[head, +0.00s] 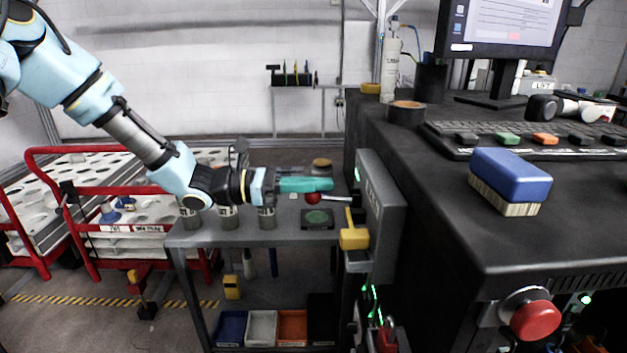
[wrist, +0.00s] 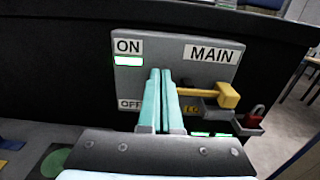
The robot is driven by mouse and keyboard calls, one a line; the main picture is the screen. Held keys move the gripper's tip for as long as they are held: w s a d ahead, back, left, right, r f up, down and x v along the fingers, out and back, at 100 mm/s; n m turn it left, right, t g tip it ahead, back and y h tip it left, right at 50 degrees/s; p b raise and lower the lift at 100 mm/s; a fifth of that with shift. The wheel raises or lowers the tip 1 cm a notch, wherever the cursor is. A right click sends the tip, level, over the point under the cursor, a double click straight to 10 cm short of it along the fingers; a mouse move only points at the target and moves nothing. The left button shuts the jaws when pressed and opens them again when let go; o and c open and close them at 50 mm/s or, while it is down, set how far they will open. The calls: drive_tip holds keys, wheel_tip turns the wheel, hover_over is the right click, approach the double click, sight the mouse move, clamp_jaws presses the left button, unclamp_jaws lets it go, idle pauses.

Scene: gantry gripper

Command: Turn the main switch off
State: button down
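The main switch panel (head: 385,205) is a grey box on the side of the dark console. In the wrist view, the panel (wrist: 165,52) carries the labels ON, OFF and MAIN, with a bright green-edged bar (wrist: 128,61) under ON. The head view shows a lever (head: 336,199) with a red knob (head: 312,198) sticking out from the panel to the left. My gripper (head: 328,184) has teal fingers just above the knob; contact is unclear.
A grey cart (head: 230,235) stands below my arm. The console (head: 440,210) blocks the right.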

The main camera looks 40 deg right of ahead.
wheel_tip(320, 180, down, 2)
drive_tip(key=shift+b, duration=0.4)
drive_tip(key=shift+w+a+r+p, duration=0.35)
drive_tip(key=shift+r+p, duration=0.15)
drive_tip(key=shift+p, duration=0.15)
drive_tip(key=shift+w+a+r+p, duration=0.25)
drive_tip(key=shift+a+p, duration=0.1)
drive_tip(key=shift+a, duration=0.05)
drive_tip(key=p+v, duration=0.2)
drive_tip(key=v, duration=0.5)
drive_tip(key=shift+p, duration=0.3)
drive_tip(key=shift+f, duration=0.15)
